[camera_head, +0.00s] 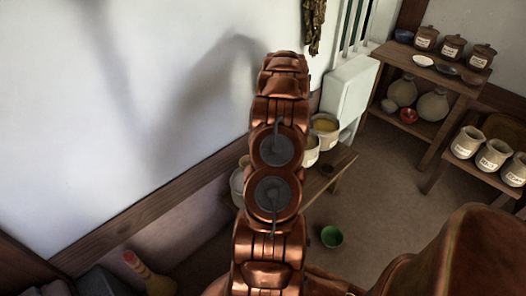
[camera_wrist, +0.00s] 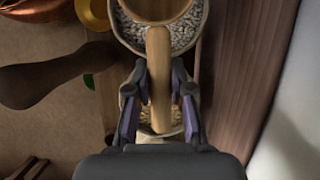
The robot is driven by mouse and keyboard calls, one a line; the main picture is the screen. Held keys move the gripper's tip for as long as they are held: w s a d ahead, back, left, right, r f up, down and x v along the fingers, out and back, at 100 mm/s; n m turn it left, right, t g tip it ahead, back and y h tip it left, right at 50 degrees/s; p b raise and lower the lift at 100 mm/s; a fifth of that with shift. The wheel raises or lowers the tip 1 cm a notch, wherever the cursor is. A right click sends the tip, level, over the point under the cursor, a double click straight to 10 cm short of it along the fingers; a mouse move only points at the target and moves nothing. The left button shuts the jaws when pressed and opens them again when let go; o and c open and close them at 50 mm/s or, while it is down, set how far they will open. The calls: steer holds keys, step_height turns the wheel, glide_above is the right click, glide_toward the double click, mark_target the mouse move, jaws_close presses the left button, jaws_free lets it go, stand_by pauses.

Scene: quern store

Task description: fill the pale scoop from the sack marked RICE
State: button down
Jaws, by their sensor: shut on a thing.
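In the wrist view my gripper (camera_wrist: 158,80) is shut on the light brown handle of a wooden scoop (camera_wrist: 158,60). The scoop's round bowl is at the top edge, partly cut off. It is over an open round container (camera_wrist: 194,32) of grey-white grains; I cannot tell whether it touches them. A second open container (camera_wrist: 175,128) is partly hidden below the fingers. In the head view my arm hides the gripper and scoop. Pale open containers (camera_head: 325,125) stand on a low bench, one with yellowish contents. No RICE marking is readable.
A wall runs close along the bench. A green bowl (camera_head: 332,236) is on the floor. A shelf (camera_head: 412,125) at the right holds jars (camera_head: 452,47) and dishes. Labelled pale jugs (camera_head: 493,156) stand on another bench. Floor between is clear.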

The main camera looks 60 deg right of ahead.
steer(key=shift+a, duration=0.1)
steer(key=shift+w+a+r+g+h+b, duration=0.15)
steer(key=shift+r+g+h+b, duration=0.1)
steer(key=shift+h+b, duration=0.5)
steer(key=shift+s+a+r+g+h+b, duration=0.1)
steer(key=shift+a+r+g+h+b, duration=0.1)
steer(key=shift+h+b, duration=0.5)
steer(key=shift+w+a+r+g+h+b, duration=0.2)
steer(key=shift+h+b, duration=0.3)
steer(key=shift+h, duration=0.45)
steer(key=shift+s+a+b, duration=0.1)
steer(key=shift+s+b, duration=0.05)
steer(key=shift+b, duration=0.15)
steer(key=h+b, duration=0.1)
steer(key=r+h+b, duration=0.1)
steer(key=b, duration=0.1)
steer(key=shift+a+g+h, duration=0.2)
steer(key=shift+g+h, duration=0.05)
steer(key=shift+h, duration=0.15)
steer(key=shift+a+r+g+h+b, duration=0.1)
steer(key=shift+a+g+h+b, duration=0.2)
steer(key=shift+h+b, duration=0.65)
steer(key=b, duration=0.2)
steer(key=h+b, duration=0.1)
steer(key=b, duration=0.1)
steer(key=shift+w+a+r+h, duration=0.15)
steer(key=shift+w+r+h, duration=0.1)
steer(key=shift+r, duration=0.05)
